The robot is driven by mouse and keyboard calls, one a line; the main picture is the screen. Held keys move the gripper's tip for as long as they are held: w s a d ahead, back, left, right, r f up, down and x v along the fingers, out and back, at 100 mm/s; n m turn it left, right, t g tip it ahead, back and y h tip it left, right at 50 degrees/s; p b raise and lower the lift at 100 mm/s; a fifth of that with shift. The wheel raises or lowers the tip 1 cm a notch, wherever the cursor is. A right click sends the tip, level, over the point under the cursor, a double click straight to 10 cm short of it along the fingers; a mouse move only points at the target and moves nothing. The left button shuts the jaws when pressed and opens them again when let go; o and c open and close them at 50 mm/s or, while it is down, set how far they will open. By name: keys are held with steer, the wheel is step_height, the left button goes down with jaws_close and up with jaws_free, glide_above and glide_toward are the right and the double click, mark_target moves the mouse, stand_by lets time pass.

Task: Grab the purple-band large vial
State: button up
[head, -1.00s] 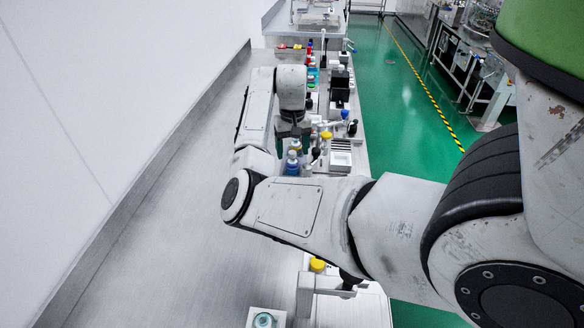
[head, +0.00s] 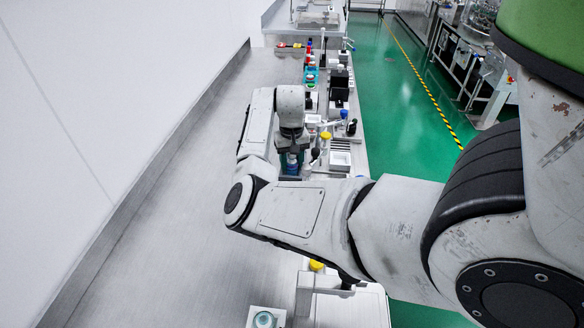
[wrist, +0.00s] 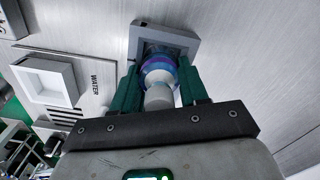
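The purple-band vial (wrist: 160,66) stands in a square grey holder (wrist: 150,33) in the wrist view. Its pale cap points toward the camera, with a purple and blue band below it. My gripper (wrist: 160,76) has its two green fingers on either side of the vial, with narrow gaps seeming to show beside the cap. Finger contact is not clear. In the head view my gripper (head: 291,157) points down over the bench, and blue of the vial (head: 292,169) shows at the fingers. The vial's lower part is hidden by the holder.
A white square dish (wrist: 48,82) and a "WATER" label lie left of the holder. A yellow-capped bottle (head: 326,137) and a white rack (head: 340,158) stand close right of my gripper. The bench to the left is clear.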

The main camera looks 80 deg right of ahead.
steer(key=c, duration=0.5)
